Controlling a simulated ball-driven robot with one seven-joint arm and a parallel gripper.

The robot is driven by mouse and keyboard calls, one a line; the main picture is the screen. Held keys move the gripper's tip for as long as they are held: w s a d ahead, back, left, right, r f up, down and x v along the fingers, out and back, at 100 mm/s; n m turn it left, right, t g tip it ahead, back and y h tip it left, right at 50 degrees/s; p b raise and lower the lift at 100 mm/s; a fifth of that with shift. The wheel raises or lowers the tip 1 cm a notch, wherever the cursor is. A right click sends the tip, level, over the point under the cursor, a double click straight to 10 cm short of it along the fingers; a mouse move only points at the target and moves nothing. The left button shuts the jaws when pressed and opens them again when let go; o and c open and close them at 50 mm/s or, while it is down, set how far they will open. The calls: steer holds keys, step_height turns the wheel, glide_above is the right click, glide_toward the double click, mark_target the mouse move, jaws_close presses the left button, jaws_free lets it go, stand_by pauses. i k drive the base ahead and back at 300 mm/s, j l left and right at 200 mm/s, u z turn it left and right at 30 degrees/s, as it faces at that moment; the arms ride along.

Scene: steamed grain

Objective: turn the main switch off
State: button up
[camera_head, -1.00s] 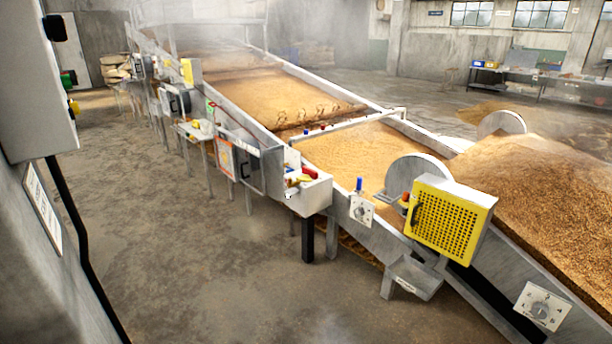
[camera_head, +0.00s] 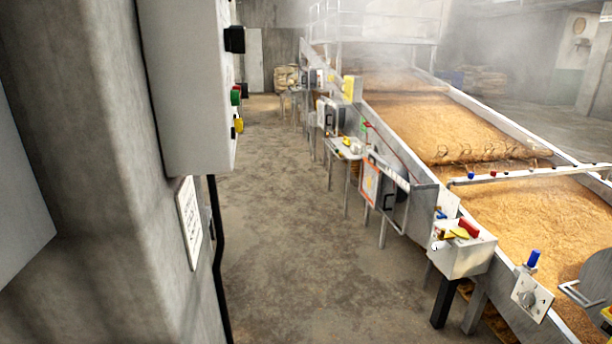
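A grey control cabinet (camera_head: 185,90) hangs on the concrete pillar at the left, seen mostly from its side. A black handle or knob (camera_head: 234,39) juts from its front face, with a green part (camera_head: 235,97) and a yellow part (camera_head: 239,125) below it. The face is almost edge-on, so I cannot read labels or tell which part is the main switch or how it is set. A white plate with a rotary knob (camera_head: 529,297) sits on the grain bed's near side. My gripper is not in view.
The long grain bed (camera_head: 510,205) runs along the right, with a white box of coloured items (camera_head: 465,255) on its side. Small tables and boxes line it farther back. A black pipe (camera_head: 217,255) runs down the pillar (camera_head: 90,190). The floor aisle (camera_head: 300,240) between is clear.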

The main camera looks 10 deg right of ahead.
mark_target(467, 228)
steer(key=i+l+z, duration=0.2)
steer(key=i, duration=0.7)
steer(key=i+l+z, duration=0.2)
steer(key=i, duration=0.7)
steer(key=i+j+z, duration=0.2)
steer(key=i, duration=0.65)
steer(key=i+j+z, duration=0.2)
steer(key=i, duration=0.7)
steer(key=l, duration=0.1)
